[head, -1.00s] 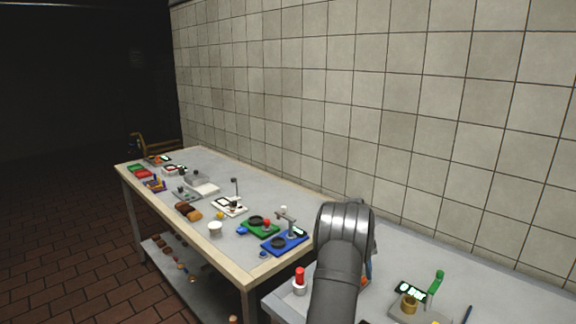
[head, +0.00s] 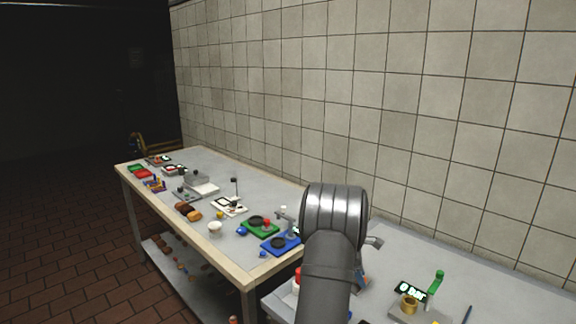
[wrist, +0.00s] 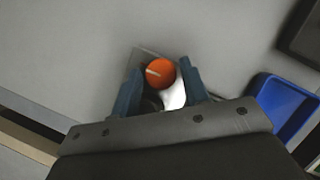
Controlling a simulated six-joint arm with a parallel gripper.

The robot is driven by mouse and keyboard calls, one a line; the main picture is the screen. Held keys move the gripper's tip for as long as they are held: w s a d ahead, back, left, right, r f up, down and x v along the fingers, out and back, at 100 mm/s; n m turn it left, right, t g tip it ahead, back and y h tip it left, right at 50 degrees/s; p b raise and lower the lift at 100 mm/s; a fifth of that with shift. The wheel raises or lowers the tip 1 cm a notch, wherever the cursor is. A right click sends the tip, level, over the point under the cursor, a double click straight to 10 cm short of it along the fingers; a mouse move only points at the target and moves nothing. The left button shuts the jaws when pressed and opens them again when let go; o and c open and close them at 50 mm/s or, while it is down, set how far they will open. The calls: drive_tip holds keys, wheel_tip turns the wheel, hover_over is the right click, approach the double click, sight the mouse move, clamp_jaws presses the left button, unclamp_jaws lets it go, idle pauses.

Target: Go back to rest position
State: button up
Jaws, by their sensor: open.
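My gripper (wrist: 160,70) is open in the wrist view, its two dark blue fingers spread apart. A round orange thing with a pale stripe (wrist: 159,73) shows between the fingertips in the picture, with a white and a dark part below it. I cannot tell how far it lies beneath the fingers, but a gap shows beside it. In the head view my arm covers most of the gripper.
A blue tray (wrist: 283,105) lies at the right in the wrist view. In the head view, a green-handled device (head: 437,281) with a brass cylinder (head: 409,305) stands on the near table (head: 500,296). A long table (head: 215,163) holds several trays, a white cup (head: 214,229) and brown rolls (head: 187,211).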

drive_tip(key=shift+n, duration=0.5)
drive_tip(key=shift+a+r+t, duration=0.15)
drive_tip(key=shift+r+t, duration=0.15)
drive_tip(key=shift+r, duration=0.05)
drive_tip(key=shift+v, duration=1.05)
